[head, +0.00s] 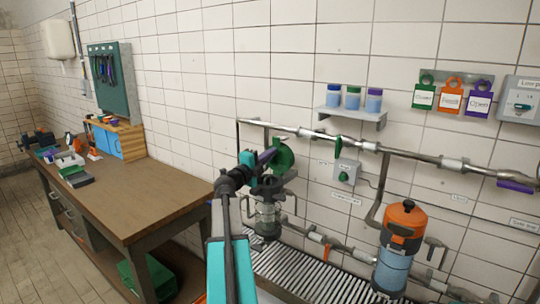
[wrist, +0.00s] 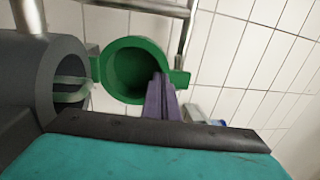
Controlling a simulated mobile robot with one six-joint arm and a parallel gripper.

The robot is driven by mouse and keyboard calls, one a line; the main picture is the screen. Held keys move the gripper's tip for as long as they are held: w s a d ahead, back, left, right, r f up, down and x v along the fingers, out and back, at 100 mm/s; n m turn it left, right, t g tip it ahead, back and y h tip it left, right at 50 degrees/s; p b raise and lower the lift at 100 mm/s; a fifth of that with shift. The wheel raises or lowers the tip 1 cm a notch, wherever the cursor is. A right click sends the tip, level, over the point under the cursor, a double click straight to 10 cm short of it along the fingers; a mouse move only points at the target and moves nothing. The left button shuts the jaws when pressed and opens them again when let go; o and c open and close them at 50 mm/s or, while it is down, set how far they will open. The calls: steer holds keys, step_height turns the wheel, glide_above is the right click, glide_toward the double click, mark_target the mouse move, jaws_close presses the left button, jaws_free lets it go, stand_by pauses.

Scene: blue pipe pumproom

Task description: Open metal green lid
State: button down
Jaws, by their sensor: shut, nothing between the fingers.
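The green metal lid (head: 284,153) stands upright on edge above a dark-collared glass vessel (head: 266,210) on the wall piping. In the wrist view the lid (wrist: 108,68) shows its hollow inner side, swung away from the dark grey round body (wrist: 62,80) at left, whose mouth is uncovered. My gripper (head: 268,156) is at the lid in the head view. In the wrist view its purple fingers (wrist: 160,85) are together and empty, with their tips at the lower right of the lid's rim. I cannot tell whether they touch it.
Metal pipes (head: 330,136) run along the tiled wall behind the lid. A green-knobbed box (head: 346,173) and an orange-topped canister (head: 400,240) are to the right. A wooden workbench (head: 130,195) stands at left. A slatted grate (head: 300,275) lies below.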

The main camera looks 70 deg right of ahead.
steer(key=x, duration=0.1)
steer(key=p+x, duration=0.1)
steer(key=shift+s+d+r, duration=0.1)
steer(key=shift+d+r, duration=0.2)
steer(key=shift+d, duration=0.05)
steer(key=w+a+r, duration=0.1)
steer(key=a, duration=0.5)
steer(key=w+a+b, duration=0.1)
steer(key=w+a, duration=0.1)
steer(key=a, duration=0.5)
steer(key=shift+w+a+r+b, duration=0.25)
steer(key=shift+r+b, duration=0.05)
steer(key=shift+r, duration=0.1)
stand_by(0.4)
